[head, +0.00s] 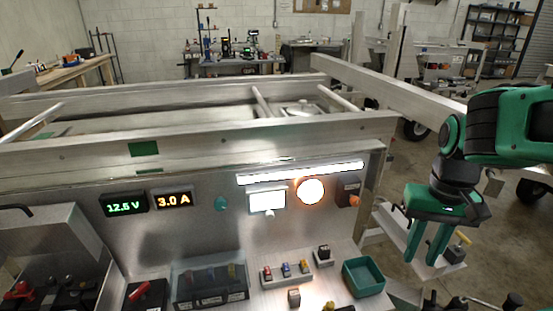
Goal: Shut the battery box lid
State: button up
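A grey metal box at the lower left, which looks like the battery box, is cut off by the picture's edge. Its lid (48,232) appears raised and tilted, with dark parts and a red-capped terminal (20,290) showing below it. The hinge is not clear to see. My gripper (421,261) is at the right, far from the lid, beyond the panel's right end. Its two green fingers point down and stand apart, with nothing between them.
A clear-covered box (209,287) with coloured parts, a row of small switches (286,271) and a teal tray (363,277) stand along the panel's foot. The upright metal panel (170,235) bears displays and a bright lamp (311,191). A trailer frame (200,130) runs behind.

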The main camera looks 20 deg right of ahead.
aim_at(25, 230)
jog(key=u, duration=1.45)
jog(key=k, duration=1.1)
jog(key=u, duration=0.55)
jog(key=i, duration=1.7)
jog(key=z, duration=0.4)
